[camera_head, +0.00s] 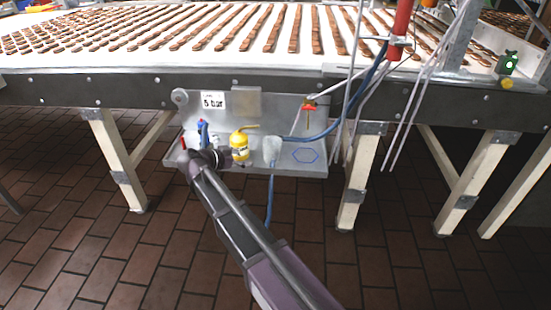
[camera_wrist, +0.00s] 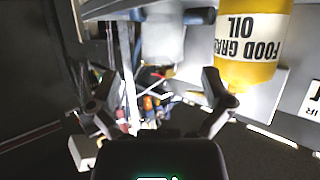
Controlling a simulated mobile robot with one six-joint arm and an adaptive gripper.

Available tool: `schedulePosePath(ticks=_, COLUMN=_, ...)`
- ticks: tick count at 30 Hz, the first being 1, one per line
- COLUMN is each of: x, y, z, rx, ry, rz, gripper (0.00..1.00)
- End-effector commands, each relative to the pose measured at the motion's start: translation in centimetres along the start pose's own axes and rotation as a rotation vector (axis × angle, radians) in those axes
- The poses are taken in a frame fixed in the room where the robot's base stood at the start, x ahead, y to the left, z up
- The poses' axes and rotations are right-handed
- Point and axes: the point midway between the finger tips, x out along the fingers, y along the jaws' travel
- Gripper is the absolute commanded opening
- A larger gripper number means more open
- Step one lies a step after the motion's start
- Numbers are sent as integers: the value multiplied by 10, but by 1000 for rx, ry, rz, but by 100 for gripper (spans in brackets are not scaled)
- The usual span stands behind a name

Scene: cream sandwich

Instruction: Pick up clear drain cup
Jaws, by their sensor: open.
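The clear drain cup (camera_head: 272,150) stands on the metal shelf, right of the yellow oil bottle (camera_head: 240,147). A pale, translucent shape that looks like the cup (camera_wrist: 163,38) shows at the top middle of the wrist view, left of the yellow bottle (camera_wrist: 252,40), whose label is upside down there. My gripper (camera_wrist: 158,88) is open, its fingers spread apart with nothing held between them. In the head view my gripper is at the shelf's left part, left of the bottle and apart from the cup; its fingertips are hard to make out.
The metal shelf (camera_head: 300,171) hangs under a conveyor with rows of biscuits. A blue object (camera_head: 203,133) stands left of the bottle. A blue hose (camera_head: 345,122) runs close to the cup. Table legs flank the shelf.

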Motion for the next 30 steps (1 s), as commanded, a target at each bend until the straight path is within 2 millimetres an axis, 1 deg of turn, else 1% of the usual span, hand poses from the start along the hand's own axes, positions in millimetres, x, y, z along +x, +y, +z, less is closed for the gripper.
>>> schedulePosePath(ticks=3, x=-3, y=-3, z=2, rx=10, ry=9, rz=-6, gripper=100)
schedulePosePath(ticks=11, x=-3, y=-3, z=2, rx=9, ry=9, rz=-6, gripper=100)
schedulePosePath(ticks=17, x=3, y=-3, z=3, rx=9, ry=8, rz=-5, gripper=100)
schedulePosePath(ticks=23, x=25, y=-3, z=4, rx=9, ry=8, rz=-5, gripper=100)
schedulePosePath(ticks=30, x=61, y=-3, z=4, rx=9, ry=8, rz=-4, gripper=100)
